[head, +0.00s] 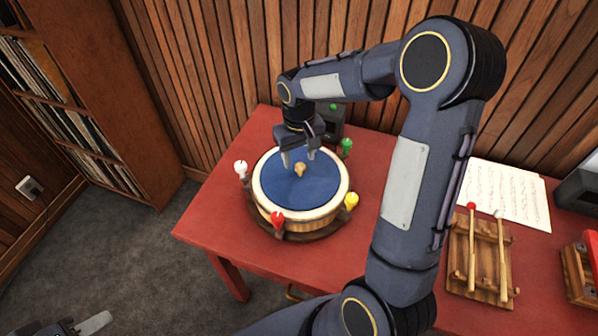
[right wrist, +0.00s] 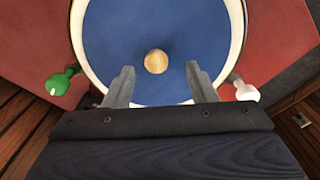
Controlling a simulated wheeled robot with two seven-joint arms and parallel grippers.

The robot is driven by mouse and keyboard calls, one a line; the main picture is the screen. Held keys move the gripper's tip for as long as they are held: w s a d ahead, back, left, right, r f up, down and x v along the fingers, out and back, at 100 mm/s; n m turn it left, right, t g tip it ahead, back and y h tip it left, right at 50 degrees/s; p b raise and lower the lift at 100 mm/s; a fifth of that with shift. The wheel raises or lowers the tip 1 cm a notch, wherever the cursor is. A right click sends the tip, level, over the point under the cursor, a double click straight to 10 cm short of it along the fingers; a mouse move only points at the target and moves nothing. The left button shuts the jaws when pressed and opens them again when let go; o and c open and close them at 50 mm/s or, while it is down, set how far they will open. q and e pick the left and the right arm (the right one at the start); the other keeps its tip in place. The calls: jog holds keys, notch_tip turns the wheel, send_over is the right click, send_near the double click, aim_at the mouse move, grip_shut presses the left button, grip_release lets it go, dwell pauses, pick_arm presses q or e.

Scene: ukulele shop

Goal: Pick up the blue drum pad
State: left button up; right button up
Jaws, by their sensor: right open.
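The blue drum pad (head: 302,193) is a round blue disc with a small wooden knob (head: 299,170) at its centre. It lies inside the cream rim of a wooden drum (head: 293,223) on the red table. My right gripper (head: 299,157) is open and points down over the far part of the pad. In the right wrist view the blue pad (right wrist: 155,25) fills the top middle. The knob (right wrist: 155,62) shows between the two fingertips there, with gaps on both sides. Part of my left gripper (head: 92,323) shows at the bottom left; its jaw opening cannot be made out.
White (head: 241,168), red (head: 277,219), yellow (head: 351,200) and green (head: 346,146) pegs stand around the drum. A dark box (head: 330,124) is behind it. Mallets on a wooden rack (head: 480,260) and a music sheet (head: 508,195) lie to the right. The table's left front is clear.

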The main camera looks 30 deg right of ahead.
aim_at(300, 166)
jog(key=f, duration=0.3)
jog(key=f+p, duration=0.1)
jog(key=f, duration=0.1)
jog(key=shift+w+d, duration=0.15)
jog(key=shift+d, duration=0.15)
grip_shut()
